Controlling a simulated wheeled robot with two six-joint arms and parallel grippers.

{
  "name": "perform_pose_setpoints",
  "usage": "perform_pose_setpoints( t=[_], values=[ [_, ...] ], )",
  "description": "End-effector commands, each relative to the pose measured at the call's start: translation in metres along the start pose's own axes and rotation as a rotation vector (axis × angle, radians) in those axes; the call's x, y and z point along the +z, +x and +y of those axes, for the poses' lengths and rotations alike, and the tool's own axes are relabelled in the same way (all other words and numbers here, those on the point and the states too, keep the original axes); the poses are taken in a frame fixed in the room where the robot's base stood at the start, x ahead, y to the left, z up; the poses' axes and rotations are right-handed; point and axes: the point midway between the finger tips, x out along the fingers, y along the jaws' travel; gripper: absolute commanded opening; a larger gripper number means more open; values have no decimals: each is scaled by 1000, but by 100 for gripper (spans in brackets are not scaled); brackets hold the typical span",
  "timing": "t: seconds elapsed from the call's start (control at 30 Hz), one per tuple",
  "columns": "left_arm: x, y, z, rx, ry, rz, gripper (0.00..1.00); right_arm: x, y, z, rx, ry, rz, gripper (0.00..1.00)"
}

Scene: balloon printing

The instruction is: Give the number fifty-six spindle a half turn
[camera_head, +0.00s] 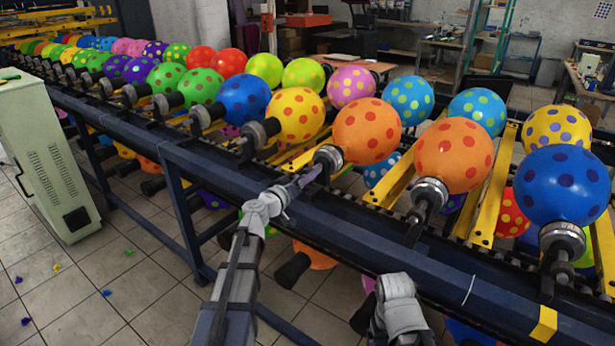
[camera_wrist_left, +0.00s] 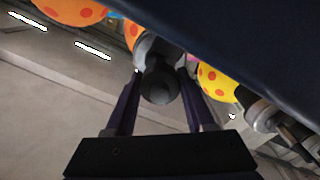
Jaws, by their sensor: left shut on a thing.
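My left gripper (camera_head: 312,174) reaches up to the spindle (camera_head: 328,158) that carries an orange balloon with red dots (camera_head: 366,130). In the left wrist view my left gripper (camera_wrist_left: 158,90) has one dark finger on each side of a round black spindle end (camera_wrist_left: 158,82), and it is shut on it. The orange balloon shows partly behind it. I see no readable number on this spindle, so I cannot confirm which one it is. Part of my right arm (camera_head: 400,305) shows at the bottom; its gripper is not visible.
A long dark blue machine rail (camera_head: 400,262) runs across in front of the spindles. A yellow balloon with red dots (camera_head: 296,114) and another orange balloon (camera_head: 453,155) are on neighbouring spindles. A pale green cabinet (camera_head: 48,160) stands at left on the tiled floor.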

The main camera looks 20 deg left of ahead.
Motion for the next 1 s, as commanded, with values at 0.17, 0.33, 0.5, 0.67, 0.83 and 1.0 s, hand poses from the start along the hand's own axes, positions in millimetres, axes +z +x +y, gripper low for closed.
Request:
perform_pose_setpoints(
  t=[0.17,0.33,0.5,0.67,0.83,1.0],
  values=[
    [2,-1,1,1,2,-3,62,0,0,0,0,0,0,84],
    [1,-1,0,1,1,-2,81,0,0,0,0,0,0,84],
    [1,0,0,0,0,-1,84,0,0,0,0,0,0,84],
    [0,-2,0,0,-1,-1,84,0,0,0,0,0,0,84],
    [1,-14,1,-1,-1,0,84,0,0,0,0,0,0,84],
    [1,-40,1,-2,0,1,84,0,0,0,0,0,0,84]
  ],
)
